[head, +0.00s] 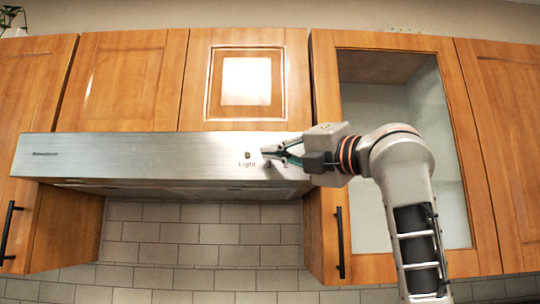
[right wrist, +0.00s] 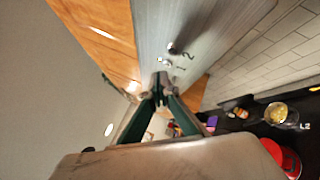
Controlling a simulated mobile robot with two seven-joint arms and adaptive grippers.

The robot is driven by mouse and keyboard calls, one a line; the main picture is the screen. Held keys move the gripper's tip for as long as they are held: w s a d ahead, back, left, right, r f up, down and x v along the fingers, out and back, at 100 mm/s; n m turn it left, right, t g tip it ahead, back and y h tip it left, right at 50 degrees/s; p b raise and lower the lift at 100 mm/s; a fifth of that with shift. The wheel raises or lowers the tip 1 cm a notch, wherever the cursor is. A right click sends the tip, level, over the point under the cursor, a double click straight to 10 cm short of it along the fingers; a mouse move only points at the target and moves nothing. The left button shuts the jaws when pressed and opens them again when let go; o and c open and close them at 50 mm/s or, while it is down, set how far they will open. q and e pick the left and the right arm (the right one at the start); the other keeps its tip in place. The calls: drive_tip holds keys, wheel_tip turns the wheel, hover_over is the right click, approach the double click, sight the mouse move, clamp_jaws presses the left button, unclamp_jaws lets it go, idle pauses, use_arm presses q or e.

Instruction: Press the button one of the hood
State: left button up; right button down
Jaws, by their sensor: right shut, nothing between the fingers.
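The hood (head: 150,155) is a long brushed-steel panel under the wall cabinets. A round button marked "Light" (head: 247,154) shows on its front. My right gripper (head: 264,152) is shut and empty, coming in from the right, with its tips just right of the Light button in the picture. Small marks below the fingers are partly hidden by them. In the right wrist view, the shut fingertips (right wrist: 161,77) are close to the hood face, near the digits 1 and 2. A dark button (right wrist: 173,47) sits beside the 2; button one is hard to make out. Contact cannot be told. My left gripper is not in view.
Wooden cabinets (head: 120,80) stand above the hood, and a glass-door cabinet (head: 405,150) is behind my right arm. Grey tiles (head: 190,235) cover the wall below. The right wrist view shows a bowl (right wrist: 277,113) and a red item (right wrist: 285,156) on a dark surface.

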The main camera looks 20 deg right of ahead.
drive_tip(key=shift+s, duration=0.1)
drive_tip(key=shift+s+a+b, duration=0.15)
drive_tip(key=shift+s+a, duration=0.1)
drive_tip(key=shift+s, duration=0.7)
drive_tip(key=shift+s+a+b, duration=0.1)
drive_tip(key=shift+s+a, duration=0.2)
drive_tip(key=shift+s, duration=0.6)
drive_tip(key=shift+s+a+b, duration=0.15)
drive_tip(key=shift+s+a, duration=0.1)
drive_tip(key=shift+s, duration=0.7)
